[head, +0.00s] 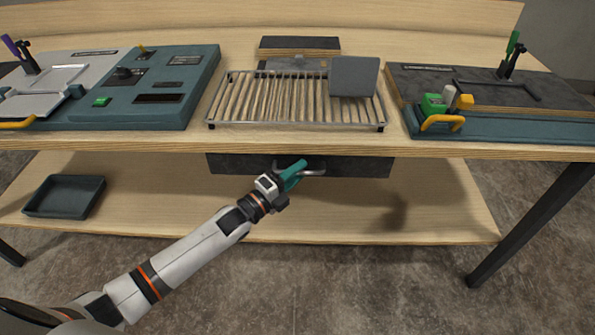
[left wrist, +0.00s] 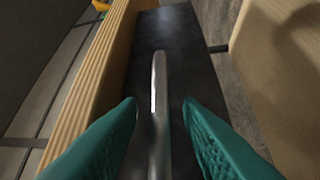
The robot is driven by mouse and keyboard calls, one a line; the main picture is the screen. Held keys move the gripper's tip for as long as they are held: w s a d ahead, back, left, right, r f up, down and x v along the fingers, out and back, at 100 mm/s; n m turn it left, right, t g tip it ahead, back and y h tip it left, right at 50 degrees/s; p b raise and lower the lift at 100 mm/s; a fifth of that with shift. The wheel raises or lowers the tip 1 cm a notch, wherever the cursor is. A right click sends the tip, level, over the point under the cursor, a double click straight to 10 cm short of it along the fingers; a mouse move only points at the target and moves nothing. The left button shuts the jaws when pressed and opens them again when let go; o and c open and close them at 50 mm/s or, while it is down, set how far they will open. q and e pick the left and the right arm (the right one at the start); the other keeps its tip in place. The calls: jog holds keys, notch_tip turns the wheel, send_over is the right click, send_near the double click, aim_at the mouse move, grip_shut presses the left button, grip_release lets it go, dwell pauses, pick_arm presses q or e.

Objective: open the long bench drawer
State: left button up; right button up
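The long drawer (head: 355,166) has a dark front under the bench top and looks shut. It carries a metal bar handle (head: 316,172), which shows in the left wrist view (left wrist: 159,85) as a bar running away from me between my fingers. My left gripper (head: 298,168) has teal fingers and is at the left part of the handle. In the left wrist view its fingertips (left wrist: 160,105) stand apart on either side of the bar, with a gap visible on both sides. My right gripper is in neither view.
The wooden bench top (head: 300,143) overhangs just above the drawer. A lower shelf (head: 440,215) lies below, with a dark tray (head: 65,196) at left. A slatted rack (head: 265,100) and consoles stand on top. Floor in front is clear.

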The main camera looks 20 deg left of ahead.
pick_arm(q)
jog(key=shift+w+d, duration=0.1)
jog(key=shift+w, duration=0.15)
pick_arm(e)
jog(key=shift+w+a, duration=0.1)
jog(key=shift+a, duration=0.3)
pick_arm(q)
grip_shut()
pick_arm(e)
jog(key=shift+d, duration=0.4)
pick_arm(q)
jog(key=shift+s, duration=0.15)
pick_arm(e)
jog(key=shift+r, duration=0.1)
